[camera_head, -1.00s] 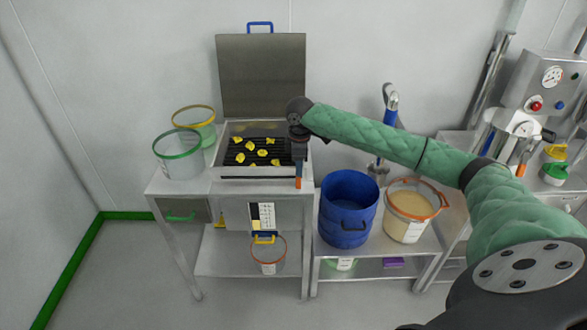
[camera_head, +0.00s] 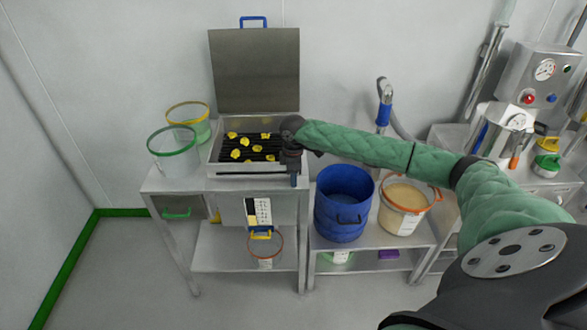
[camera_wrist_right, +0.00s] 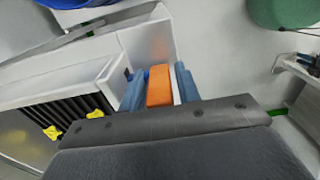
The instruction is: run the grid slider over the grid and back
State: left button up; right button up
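The sieve box (camera_head: 262,171) stands on the steel table at the left. Its dark grid (camera_head: 258,156) carries several yellow lumps (camera_head: 237,153); the grid also shows in the right wrist view (camera_wrist_right: 62,112). The slider's orange handle (camera_wrist_right: 159,86) is at the box's front right corner. My right gripper (camera_head: 293,181) points down there, its blue fingers on either side of the handle. A narrow gap shows beside the right-hand finger; I cannot tell whether the other finger touches. The gripper hides the handle in the head view. My left gripper is not in view.
A raised steel lid (camera_head: 254,70) stands behind the box. Green-rimmed (camera_head: 173,153) and yellow-rimmed (camera_head: 188,122) clear buckets stand left of it. A blue drum (camera_head: 343,204) and an orange-rimmed bucket (camera_head: 405,208) stand on a lower bench to the right.

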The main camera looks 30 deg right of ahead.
aim_at(253, 185)
jog(key=shift+f, duration=0.25)
grip_shut()
jog(key=shift+w+a+r, duration=0.1)
jog(key=shift+w+a, duration=0.1)
jog(key=shift+a, duration=0.15)
jog(key=shift+w+a+p, duration=0.4)
jog(key=shift+w+a, duration=0.05)
jog(key=shift+a, duration=0.25)
jog(key=shift+w+a+p, duration=0.4)
jog(key=shift+a, duration=0.3)
jog(key=shift+w+a+p, duration=0.35)
jog(key=shift+w+a, duration=0.25)
jog(key=shift+a, duration=0.4)
jog(key=shift+w+a+p, duration=0.35)
jog(key=shift+w+a, duration=0.3)
jog(key=shift+a, duration=0.3)
jog(key=shift+w+a+p, duration=0.35)
jog(key=shift+w+a, duration=0.25)
jog(key=shift+a, duration=0.4)
jog(key=shift+w+a+p, duration=0.15)
jog(key=shift+w+a, duration=0.25)
jog(key=shift+a, duration=0.25)
jog(key=shift+w+a+p, duration=0.15)
jog(key=shift+w+a, duration=0.2)
jog(key=shift+a, duration=0.35)
